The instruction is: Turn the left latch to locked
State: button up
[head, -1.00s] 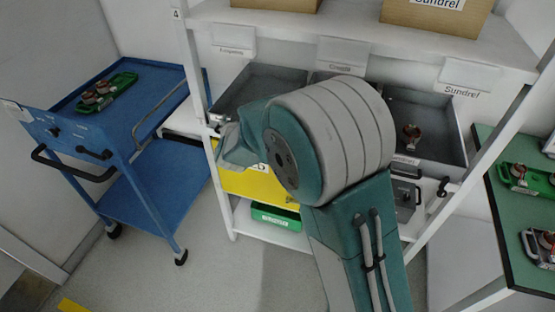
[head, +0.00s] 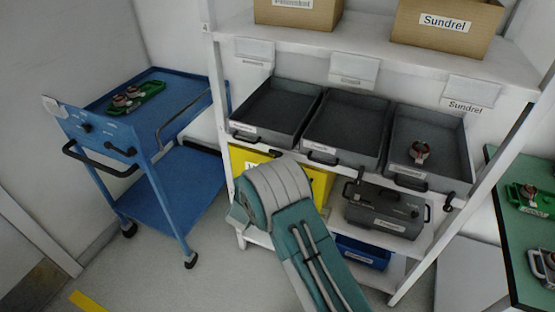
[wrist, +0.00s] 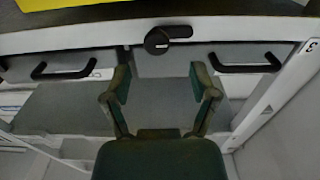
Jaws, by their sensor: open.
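A black latch (wrist: 160,40) with a round knob and a short lever pointing right is on a white rail in the wrist view. My gripper (wrist: 160,82) is open and empty, its two fingers apart just below the latch in the picture and not touching it. In the head view my arm covers the gripper and the area in front of the shelf's lower left. A black knob (head: 447,200) shows at the rack's right, below the trays. I cannot tell which knob in the head view matches the one in the wrist view.
Black handles (wrist: 65,69) and (wrist: 246,64) flank the latch. The white rack (head: 468,52) holds grey trays (head: 345,128), a yellow bin (head: 322,188) and a grey case (head: 385,210). A blue trolley (head: 170,190) stands left, a green table (head: 515,245) right. Floor ahead is clear.

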jog(key=x, duration=0.6)
jog(key=shift+d, duration=0.15)
grip_shut()
